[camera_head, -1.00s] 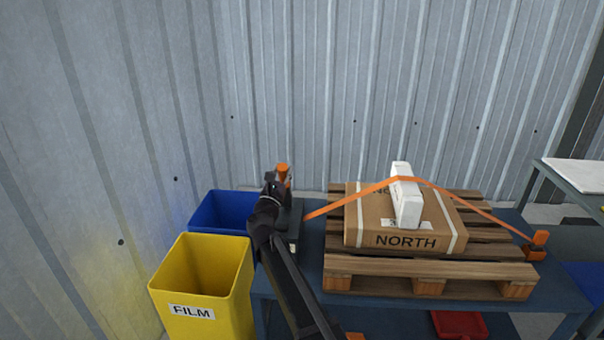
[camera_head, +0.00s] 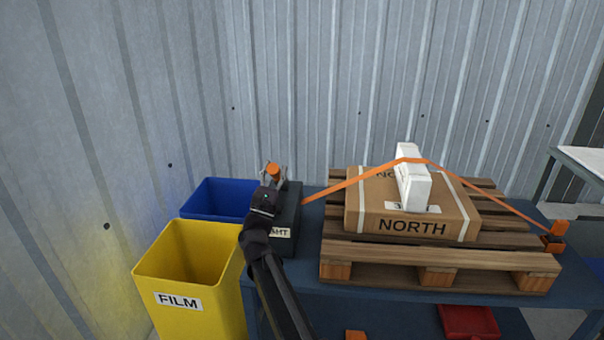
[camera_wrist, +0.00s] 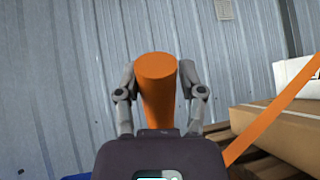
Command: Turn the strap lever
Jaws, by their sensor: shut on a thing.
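The strap lever has an orange round grip (camera_head: 273,171) that stands up from a dark box (camera_head: 287,215) at the left end of the blue table. My gripper (camera_head: 272,172) is shut on the lever's grip. In the wrist view the orange grip (camera_wrist: 156,90) stands between the two fingers of my gripper (camera_wrist: 157,85), one on each side. The orange strap (camera_head: 350,184) runs from the box over a white block (camera_head: 412,180) on a carton (camera_head: 410,222) to an orange anchor (camera_head: 556,236) at the right. My wrist hides the lever's lower part and some of the box.
The carton marked NORTH sits on a wooden pallet (camera_head: 440,252) on the blue table (camera_head: 305,270). A yellow FILM bin (camera_head: 190,270) and a blue bin (camera_head: 222,205) stand to the left. A corrugated wall (camera_head: 300,80) closes the back. A red tray (camera_head: 470,321) is below.

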